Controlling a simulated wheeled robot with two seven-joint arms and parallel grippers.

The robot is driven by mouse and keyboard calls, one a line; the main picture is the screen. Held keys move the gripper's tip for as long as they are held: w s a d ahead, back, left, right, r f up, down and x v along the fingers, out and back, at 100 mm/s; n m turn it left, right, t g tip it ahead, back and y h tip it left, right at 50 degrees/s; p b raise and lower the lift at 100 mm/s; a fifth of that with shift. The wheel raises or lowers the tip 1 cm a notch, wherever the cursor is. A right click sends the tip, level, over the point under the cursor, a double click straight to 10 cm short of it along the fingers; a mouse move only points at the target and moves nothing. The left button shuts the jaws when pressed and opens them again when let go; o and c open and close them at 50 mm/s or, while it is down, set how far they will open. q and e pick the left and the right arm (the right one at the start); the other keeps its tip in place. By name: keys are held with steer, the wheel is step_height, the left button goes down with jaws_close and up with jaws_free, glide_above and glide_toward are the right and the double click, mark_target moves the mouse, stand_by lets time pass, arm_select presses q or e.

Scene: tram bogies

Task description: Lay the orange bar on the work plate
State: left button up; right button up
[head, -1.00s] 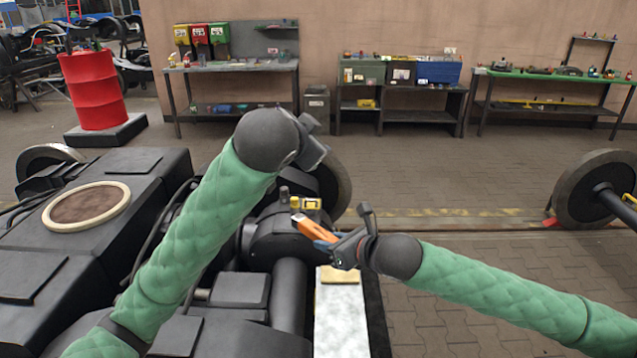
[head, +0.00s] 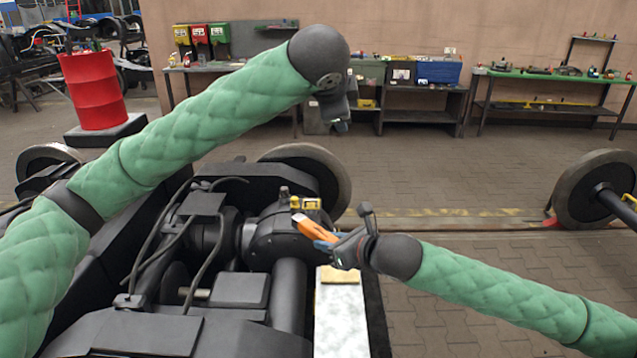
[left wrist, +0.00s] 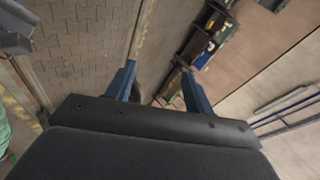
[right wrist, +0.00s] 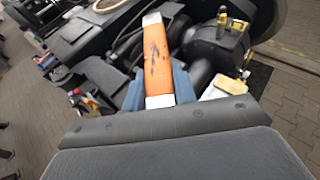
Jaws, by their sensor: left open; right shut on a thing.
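The orange bar (head: 316,231) is gripped by my right gripper (head: 332,246), raised above the dark bogie parts. In the right wrist view the bar (right wrist: 157,62) stands lengthwise between the blue fingers, with pale metal ends and dark marks. The pale speckled plate (head: 341,322), the only one like a work plate, lies below and in front of the right gripper, apart from the bar. My left gripper (head: 336,118) is raised high over the far side of the bogie. In the left wrist view its blue fingers (left wrist: 158,80) are apart with nothing between them.
A tan block (head: 341,276) lies at the plate's far end. A yellow part (head: 311,204) sits on the bogie just beyond the bar. Wheels (head: 318,172) and black cables stand around. Benches line the back wall.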

mark_target(318, 229)
arm_select(q)
steer(key=shift+s+a+f+m+g+y, duration=0.5)
steer(key=shift+f+m+g, duration=1.15)
steer(key=shift+f, duration=2.9)
steer(key=shift+s+a+f+m+g+y, duration=0.15)
steer(key=shift+a+f+m+g+y, duration=1.05)
steer(key=shift+f, duration=3.4)
steer(key=shift+s+a+f+m+g+h, duration=0.1)
steer(key=shift+s+a+f+m+g, duration=0.25)
steer(key=shift+f+m+g, duration=3)
step_height(318, 229, down, 2)
steer(key=n+t, duration=0.2)
steer(key=shift+f+t, duration=0.2)
steer(key=shift+t, duration=0.1)
steer(key=c, duration=0.6)
steer(key=o, duration=0.6)
